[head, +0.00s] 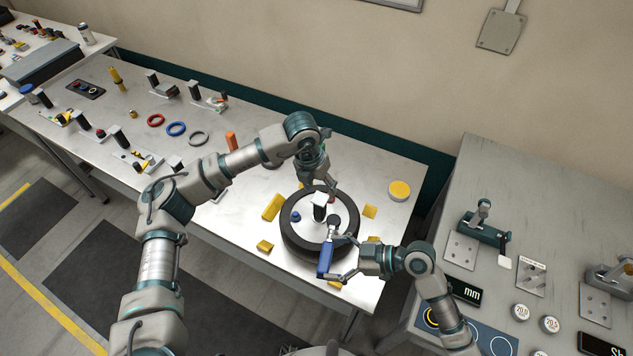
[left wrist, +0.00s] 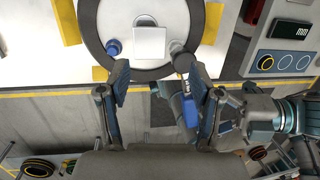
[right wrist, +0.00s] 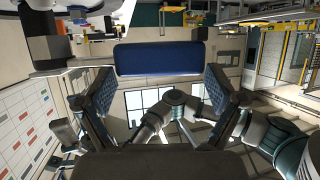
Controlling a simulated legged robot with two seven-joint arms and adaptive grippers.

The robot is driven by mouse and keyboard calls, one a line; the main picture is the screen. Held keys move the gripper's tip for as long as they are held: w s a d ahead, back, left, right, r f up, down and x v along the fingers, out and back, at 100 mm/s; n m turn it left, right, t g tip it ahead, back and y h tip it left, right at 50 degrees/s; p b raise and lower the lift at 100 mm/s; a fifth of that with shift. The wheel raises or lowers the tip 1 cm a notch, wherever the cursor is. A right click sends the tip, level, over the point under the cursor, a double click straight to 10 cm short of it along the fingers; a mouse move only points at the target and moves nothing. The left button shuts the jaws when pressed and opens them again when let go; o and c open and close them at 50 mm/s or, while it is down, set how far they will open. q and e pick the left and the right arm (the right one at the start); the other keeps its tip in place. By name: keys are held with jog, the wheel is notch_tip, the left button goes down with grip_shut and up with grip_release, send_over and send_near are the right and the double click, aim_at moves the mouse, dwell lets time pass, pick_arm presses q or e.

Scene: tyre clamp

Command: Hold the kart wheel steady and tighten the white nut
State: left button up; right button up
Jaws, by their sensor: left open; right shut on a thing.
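The kart wheel (head: 287,238), a black tyre with a pale disc, lies flat on the table. A block with a white top and dark side (head: 320,204) stands at its middle; its white top faces the left wrist view (left wrist: 148,42). A blue nut (head: 296,216) sits left of it, also in the left wrist view (left wrist: 113,47). My right gripper (head: 340,259) is shut on the blue handle (right wrist: 160,58) of a ratchet wrench (head: 326,256). The wrench head (head: 333,226) is over the disc's right side; I cannot see a white nut. My left gripper (head: 322,184) is open above the wheel's far side.
Yellow pieces (head: 271,207) lie around the wheel, and a round yellow-topped piece (head: 399,190) is at the right. Coloured rings (head: 176,128) and several tools lie further left. A second table (head: 470,160) with clamps and a display is at the right.

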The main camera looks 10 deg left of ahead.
aim_at(318, 198)
pick_arm(q)
jog(key=shift+r+t+y, duration=0.3)
jog(key=shift+r+y, duration=0.05)
jog(key=shift+y, duration=0.15)
jog(key=f, duration=0.3)
jog(key=w+f, duration=0.1)
jog(key=f, duration=0.6)
jog(key=shift+w+a+f, duration=0.1)
jog(key=shift+w+f, duration=0.25)
jog(key=shift+d+f, duration=0.2)
jog(key=shift+f, duration=0.25)
jog(key=shift+d+y, duration=0.15)
jog(key=shift+y, duration=0.15)
pick_arm(e)
jog(key=shift+d, duration=0.35)
